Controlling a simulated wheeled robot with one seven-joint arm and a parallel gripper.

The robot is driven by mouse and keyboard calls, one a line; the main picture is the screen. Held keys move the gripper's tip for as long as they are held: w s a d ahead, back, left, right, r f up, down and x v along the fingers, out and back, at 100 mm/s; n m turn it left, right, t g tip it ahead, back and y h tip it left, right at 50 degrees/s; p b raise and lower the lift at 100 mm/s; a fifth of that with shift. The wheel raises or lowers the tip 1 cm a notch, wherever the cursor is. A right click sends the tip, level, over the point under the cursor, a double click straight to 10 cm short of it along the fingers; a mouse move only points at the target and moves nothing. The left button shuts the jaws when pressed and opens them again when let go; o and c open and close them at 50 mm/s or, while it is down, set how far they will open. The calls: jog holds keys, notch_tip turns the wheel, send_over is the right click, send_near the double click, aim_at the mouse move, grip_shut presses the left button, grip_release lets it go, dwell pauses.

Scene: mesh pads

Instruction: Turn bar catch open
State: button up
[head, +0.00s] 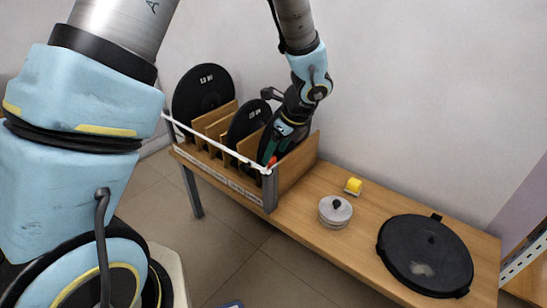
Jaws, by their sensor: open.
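A white bar (215,150) runs across the front of a wooden rack, between two grey posts. A small red-orange piece, which looks like the bar catch (271,162), sits at the bar's right end, on top of the right post (270,192). My gripper (268,157) points down at this end of the bar, its dark fingers right by the red piece. The gripper is open. The fingers are small and partly merge with the dark background, so I cannot tell whether they touch the catch or are around it.
The rack's wooden dividers (212,125) hold upright black discs (203,92). A wall stands close behind.

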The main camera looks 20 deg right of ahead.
jog(key=shift+x, duration=1.15)
grip_shut()
